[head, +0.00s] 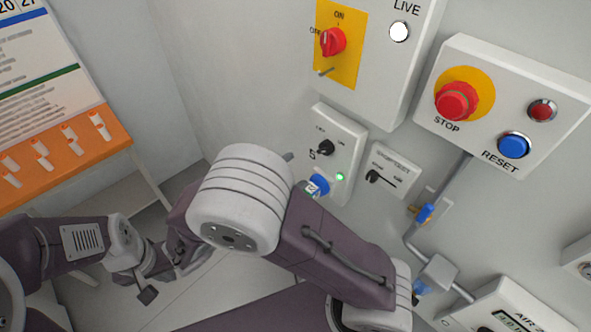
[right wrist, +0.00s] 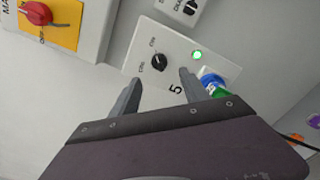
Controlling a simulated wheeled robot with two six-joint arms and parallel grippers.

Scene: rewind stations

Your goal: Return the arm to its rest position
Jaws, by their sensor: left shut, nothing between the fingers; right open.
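My right gripper (right wrist: 158,92) is open and empty in the right wrist view, its two fingers apart in front of a white panel (right wrist: 140,42). The panel, marked 5, has a black knob (right wrist: 159,62), a lit green lamp (right wrist: 197,55) and a blue connector (right wrist: 211,80) close to one finger. In the head view my right arm (head: 325,250) crosses the middle and hides most of that gripper. The panel's knob (head: 325,148) and green lamp (head: 340,176) show beyond it. My left gripper (head: 148,294) is shut and empty at lower left.
A red rotary switch (head: 333,41) on a yellow plate, a red STOP button (head: 457,101) and a blue RESET button (head: 514,145) stand out from the wall. A pipe with a blue valve handle (head: 425,213) runs at right. An orange rack (head: 70,150) stands at left.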

